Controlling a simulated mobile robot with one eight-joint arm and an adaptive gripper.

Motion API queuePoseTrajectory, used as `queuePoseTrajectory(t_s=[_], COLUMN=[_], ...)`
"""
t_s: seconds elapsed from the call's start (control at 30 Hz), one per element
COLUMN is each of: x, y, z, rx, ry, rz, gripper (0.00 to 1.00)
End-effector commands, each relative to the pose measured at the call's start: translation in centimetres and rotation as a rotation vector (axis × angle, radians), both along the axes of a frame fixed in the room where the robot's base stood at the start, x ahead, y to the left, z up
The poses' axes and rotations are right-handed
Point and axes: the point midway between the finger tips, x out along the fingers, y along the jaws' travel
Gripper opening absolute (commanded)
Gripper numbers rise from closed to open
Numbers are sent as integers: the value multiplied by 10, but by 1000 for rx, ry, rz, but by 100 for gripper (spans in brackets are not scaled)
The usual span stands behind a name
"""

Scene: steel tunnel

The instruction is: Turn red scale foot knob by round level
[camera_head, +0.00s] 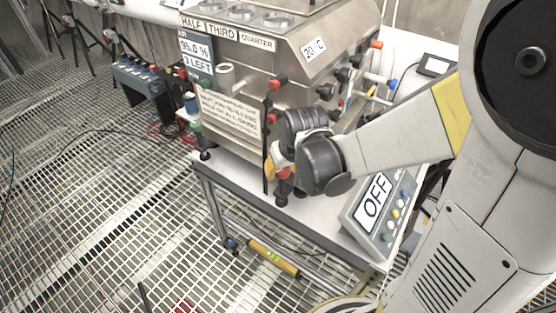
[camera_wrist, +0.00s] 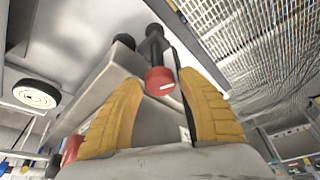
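A red knob (camera_wrist: 160,80) on a black foot post shows in the wrist view, between the tips of my gripper (camera_wrist: 160,88). My gripper's two yellow fingers are spread, with a narrow gap visible on each side of the knob. In the head view, my gripper (camera_head: 270,168) is at the lower front of the steel machine (camera_head: 235,125), largely hidden by my wrist. A red knob (camera_head: 283,172) with a black foot shows beside it, just above the white table top. A round white disc in a black ring (camera_wrist: 36,95) is at the left; I cannot tell whether it is the round level.
A grey box (camera_head: 375,205) reading "OFF" stands on the table (camera_head: 320,220) right of my wrist. Several red and black knobs stick out of the machine near my arm. A yellow bar (camera_head: 272,258) lies low on the table frame. Open grating floor (camera_head: 90,200) is at left.

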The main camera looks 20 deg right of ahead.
Motion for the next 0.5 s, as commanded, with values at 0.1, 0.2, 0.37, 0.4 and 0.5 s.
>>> queuePoseTrajectory(t_s=[0.1, 0.2, 0.37, 0.4, 0.5], x=[0, -1, -8, -11, -18], y=[0, 0, 0, -1, -1], z=[0, 4, 20, 26, 44], rx=[0, 0, 0, 0, 0], ry=[0, 0, 0, 0, 0], rz=[0, 0, 0, 0, 0], gripper=[46, 46, 46, 46, 46])
